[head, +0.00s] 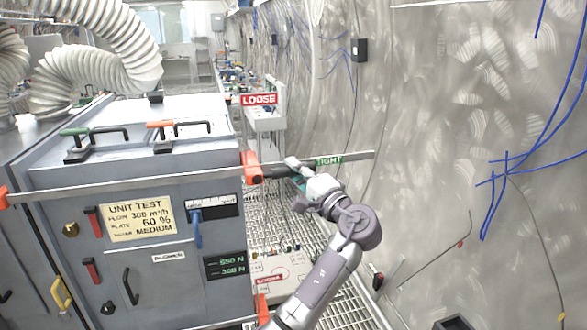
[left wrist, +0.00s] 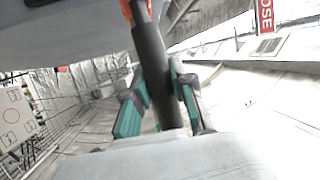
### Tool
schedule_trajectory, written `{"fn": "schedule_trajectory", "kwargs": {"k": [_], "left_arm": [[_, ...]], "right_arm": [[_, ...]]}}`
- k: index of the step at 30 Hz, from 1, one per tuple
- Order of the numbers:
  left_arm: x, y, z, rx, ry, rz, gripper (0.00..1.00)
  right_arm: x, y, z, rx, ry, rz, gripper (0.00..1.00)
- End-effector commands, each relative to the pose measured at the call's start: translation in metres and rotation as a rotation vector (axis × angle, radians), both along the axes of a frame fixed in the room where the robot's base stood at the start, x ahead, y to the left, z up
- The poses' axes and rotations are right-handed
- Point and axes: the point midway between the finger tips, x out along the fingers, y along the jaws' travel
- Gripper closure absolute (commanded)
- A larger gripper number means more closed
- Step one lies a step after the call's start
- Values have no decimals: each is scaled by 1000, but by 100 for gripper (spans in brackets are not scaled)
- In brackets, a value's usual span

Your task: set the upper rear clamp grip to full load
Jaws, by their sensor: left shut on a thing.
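The upper clamp has an orange body (head: 251,168) at the right end of the long bar across the grey unit. Its black grip (head: 274,171) sticks out to the right, roughly level, toward the green TIGHT sign (head: 329,160). A red LOOSE sign (head: 259,99) stands above it. My left gripper (head: 298,180) is at the grip's outer end. In the left wrist view, the dark grip (left wrist: 150,55) runs between the teal fingers of my left gripper (left wrist: 161,82), which is shut on it. The orange part (left wrist: 134,8) shows at the top edge. My right gripper is not in view.
The grey unit (head: 150,270) fills the left, with a small dark display (head: 225,265) reading 550 N and 300 N. Another orange clamp part (head: 262,306) sits lower, near a second LOOSE sign (head: 269,281). A curved steel wall (head: 470,120) bounds the right; grated floor lies between.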

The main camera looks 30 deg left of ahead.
Motion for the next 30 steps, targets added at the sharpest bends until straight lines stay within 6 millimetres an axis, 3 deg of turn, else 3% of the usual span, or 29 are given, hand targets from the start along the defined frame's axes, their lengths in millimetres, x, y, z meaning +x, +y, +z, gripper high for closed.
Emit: {"fn": "schedule_trajectory", "kwargs": {"k": [20, 21, 24, 25, 30], "left_arm": [[0, 0, -9, 48, 63, -1, 100], [0, 0, -9, 48, 63, -1, 71], [0, 0, -8, 48, 62, -1, 54], [0, 0, -8, 47, 62, -1, 49], [0, 0, -7, 47, 59, 0, 49]], "right_arm": [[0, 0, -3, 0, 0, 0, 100], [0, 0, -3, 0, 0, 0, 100], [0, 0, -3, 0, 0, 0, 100], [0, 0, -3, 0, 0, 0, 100], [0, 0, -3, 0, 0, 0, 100]]}}
